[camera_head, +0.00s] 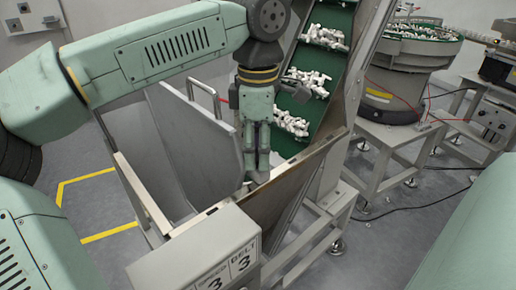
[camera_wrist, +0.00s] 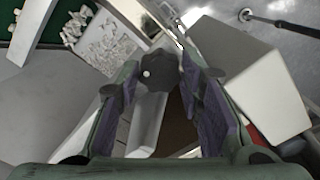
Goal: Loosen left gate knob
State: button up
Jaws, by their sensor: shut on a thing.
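My gripper (camera_head: 258,172) points down at the near end of the hopper in the head view. In the wrist view my gripper (camera_wrist: 160,85) has its two fingers on either side of a dark, lobed knob (camera_wrist: 158,76), and it is shut on this knob. The knob has a small pale spot on its face. In the head view the knob is hidden behind the fingertips. A grey gate panel (camera_head: 195,130) stands to the left of the gripper.
A green inclined belt (camera_head: 318,75) carries white caps behind the gripper. A grey control box (camera_head: 200,255) marked BELT 3 is in front. A round bowl feeder (camera_head: 400,85) stands at the right. White parts (camera_wrist: 105,45) lie beyond the knob.

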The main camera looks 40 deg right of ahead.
jog(key=n, duration=0.5)
jog(key=shift+n, duration=0.3)
jog(key=n, duration=0.4)
jog(key=shift+n, duration=0.3)
jog(key=o, duration=1.2)
jog(key=shift+c, duration=0.2)
jog(key=shift+r, duration=3.75)
